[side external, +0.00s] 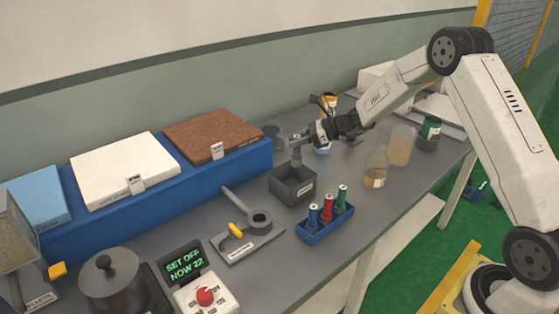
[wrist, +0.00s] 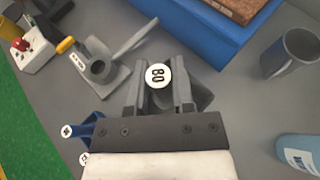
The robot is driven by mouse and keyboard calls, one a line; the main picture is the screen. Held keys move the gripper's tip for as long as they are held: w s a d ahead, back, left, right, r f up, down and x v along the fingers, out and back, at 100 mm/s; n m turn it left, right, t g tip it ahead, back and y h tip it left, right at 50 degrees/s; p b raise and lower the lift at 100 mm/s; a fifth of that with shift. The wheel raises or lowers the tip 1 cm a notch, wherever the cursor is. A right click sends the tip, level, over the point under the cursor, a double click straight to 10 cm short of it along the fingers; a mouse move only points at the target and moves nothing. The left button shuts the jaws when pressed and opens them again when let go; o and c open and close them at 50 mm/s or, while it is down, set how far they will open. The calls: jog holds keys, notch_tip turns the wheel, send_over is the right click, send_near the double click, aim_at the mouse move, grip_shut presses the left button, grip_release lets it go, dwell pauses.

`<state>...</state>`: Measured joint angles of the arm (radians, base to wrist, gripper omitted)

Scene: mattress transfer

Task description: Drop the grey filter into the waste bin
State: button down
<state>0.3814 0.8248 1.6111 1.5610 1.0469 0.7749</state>
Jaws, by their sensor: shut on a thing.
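My gripper (side external: 296,152) is shut on a small piece with a round white face marked "80", which I take to be the grey filter (wrist: 158,76). Its sides are mostly hidden between the fingers (wrist: 159,90) in the wrist view. A dark grey open box with a pale label, which looks like the waste bin (side external: 283,189), stands on the bench. In the wrist view the box (wrist: 203,98) shows partly behind the fingers.
A blue rack (side external: 325,232) with blue, red and green tubes stands in front of the box. A grey holder (side external: 245,243) with a handle is to its left. A blue platform (side external: 210,178) with pads runs behind. Jars (side external: 376,166) stand on the right.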

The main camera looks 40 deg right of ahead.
aim_at(298, 155)
jog(key=shift+w+d+f+m+t, duration=0.15)
jog(key=shift+w+d+m+t, duration=0.15)
jog(key=shift+w+d, duration=0.35)
jog(key=shift+s+f, duration=0.1)
jog(key=shift+f, duration=0.05)
jog(key=shift+f, duration=2.85)
jog(key=shift+c, duration=2)
grip_release()
jog(key=shift+s+d, duration=0.1)
